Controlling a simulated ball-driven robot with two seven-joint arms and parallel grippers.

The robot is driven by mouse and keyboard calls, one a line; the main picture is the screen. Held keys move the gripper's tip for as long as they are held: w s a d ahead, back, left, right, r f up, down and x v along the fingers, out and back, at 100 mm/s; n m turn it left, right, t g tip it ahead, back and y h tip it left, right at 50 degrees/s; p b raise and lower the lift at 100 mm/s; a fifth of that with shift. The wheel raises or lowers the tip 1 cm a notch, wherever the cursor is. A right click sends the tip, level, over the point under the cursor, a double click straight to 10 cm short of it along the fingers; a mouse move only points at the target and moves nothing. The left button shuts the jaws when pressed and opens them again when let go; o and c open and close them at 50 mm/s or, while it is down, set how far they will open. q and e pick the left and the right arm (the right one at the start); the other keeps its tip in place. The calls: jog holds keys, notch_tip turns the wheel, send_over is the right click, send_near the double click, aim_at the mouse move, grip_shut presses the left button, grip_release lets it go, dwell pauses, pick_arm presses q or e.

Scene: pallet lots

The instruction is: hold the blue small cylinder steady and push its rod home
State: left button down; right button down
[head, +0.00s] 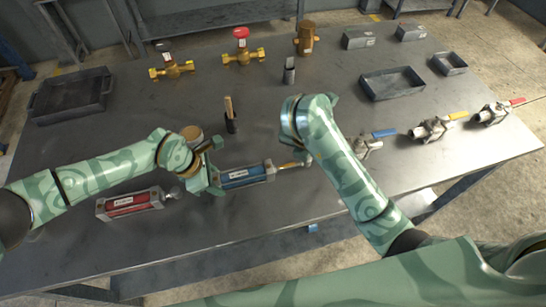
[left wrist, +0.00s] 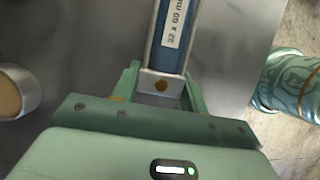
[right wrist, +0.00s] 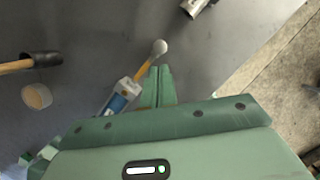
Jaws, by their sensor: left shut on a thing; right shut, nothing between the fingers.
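The blue small cylinder (head: 246,177) lies on the grey table, its rod (head: 291,164) sticking out to the right. In the right wrist view the rod (right wrist: 148,60) is yellowish with a pale round end. My left gripper (head: 212,177) is shut on the cylinder's left end; the left wrist view shows its fingers either side of the grey end block (left wrist: 161,85). My right gripper (right wrist: 158,84) is shut and empty, its fingertips beside the rod and short of the rod's round end. I cannot tell whether they touch the rod.
A red cylinder (head: 132,204) lies left of the blue one. A hammer (head: 230,118) and a round brass-coloured piece (head: 191,133) are behind. Ball valves (head: 367,144) stand to the right, brass valves (head: 243,56) at the back. Dark trays (head: 70,98) (head: 393,84) sit left and right.

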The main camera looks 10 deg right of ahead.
jog(key=w+d+r+n+t+h, duration=0.6)
jog(key=w+d+r+t, duration=0.3)
jog(key=d, duration=0.3)
jog(key=w+a+r+n+t+y, duration=0.3)
jog(key=w+r+n+t+y, duration=0.35)
jog(key=n, duration=0.65)
jog(key=s+a+f+n+g+y, duration=0.35)
jog(key=n+y, duration=0.35)
jog(key=n, duration=0.4)
jog(key=s+a+f+n+g+y, duration=0.2)
jog(key=s+f+n+g+y, duration=0.15)
jog(key=n+y, duration=0.45)
jog(key=s+d+f+n+g+h, duration=0.6)
jog(key=s+d+f+n+g, duration=0.2)
jog(key=f, duration=0.1)
jog(key=shift+d+f+n+g+h, duration=0.15)
jog(key=shift+f+n+g+h, duration=0.2)
jog(key=shift+n, duration=0.05)
jog(key=x, duration=1)
